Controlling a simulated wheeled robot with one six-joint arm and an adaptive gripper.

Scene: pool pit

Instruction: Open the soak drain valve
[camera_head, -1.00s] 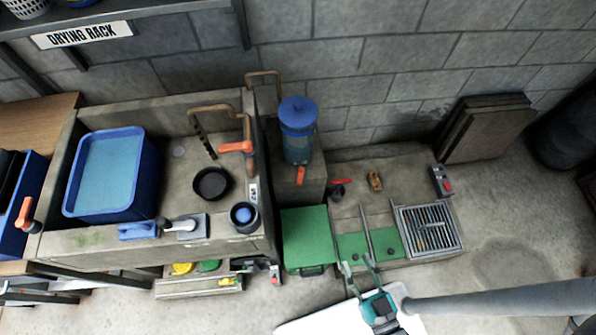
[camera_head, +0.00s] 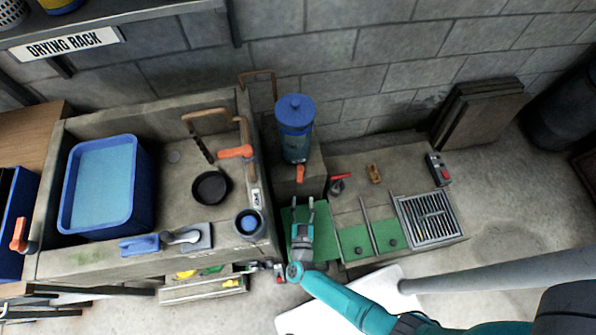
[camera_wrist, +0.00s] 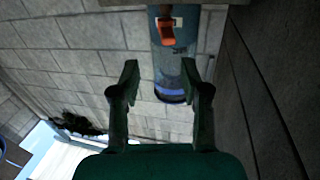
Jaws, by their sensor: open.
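No label marks the soak drain valve, so I cannot tell for sure which handle it is. An orange lever (camera_head: 300,174) sits low on the front of a clear blue cylinder (camera_head: 296,135) with a blue lid. The lever also shows in the wrist view (camera_wrist: 167,31), where the cylinder (camera_wrist: 172,70) appears upside down. My gripper (camera_head: 304,205) is open and empty, above the green panel in front of the cylinder. Its fingertips (camera_wrist: 160,72) point toward the cylinder, apart from the lever. Other orange handles are on the sink pipe (camera_head: 236,152) and blue bin (camera_head: 18,240).
A stone sink (camera_head: 60,255) with a blue tub (camera_head: 72,205) and dark pan (camera_head: 211,187) stands left. A red-handled fitting (camera_head: 338,184), a brown block (camera_head: 374,173), a switch box (camera_head: 438,168) and a grate (camera_head: 432,217) lie right. The block wall is close behind.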

